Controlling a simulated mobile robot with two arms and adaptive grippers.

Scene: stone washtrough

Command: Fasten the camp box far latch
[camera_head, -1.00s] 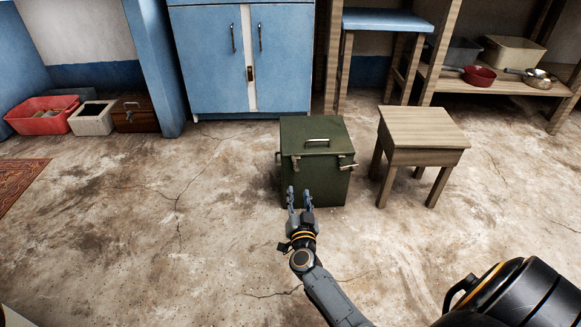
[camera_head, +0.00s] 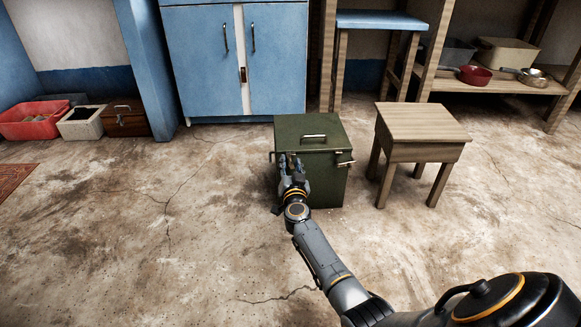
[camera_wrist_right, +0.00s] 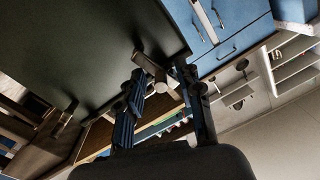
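The dark green camp box (camera_head: 326,180) stands on the floor, its lid down and a handle (camera_head: 314,137) on top. A metal latch (camera_head: 345,161) sticks out at its right front edge. Another latch at its left front is mostly hidden behind my right gripper (camera_head: 290,162). In the right wrist view the box (camera_wrist_right: 85,45) fills the upper left. One latch (camera_wrist_right: 151,66) is close to the fingertips of my right gripper (camera_wrist_right: 163,80), seemingly between them; contact is unclear. The fingers are apart. Another latch (camera_wrist_right: 64,118) shows farther left. My left gripper is not in view.
A wooden stool (camera_head: 422,125) stands close to the box's right side. A blue cabinet (camera_head: 235,60) is behind it. A red bin (camera_head: 35,120), a pale bin (camera_head: 82,122) and a brown box (camera_head: 125,117) are at the far left.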

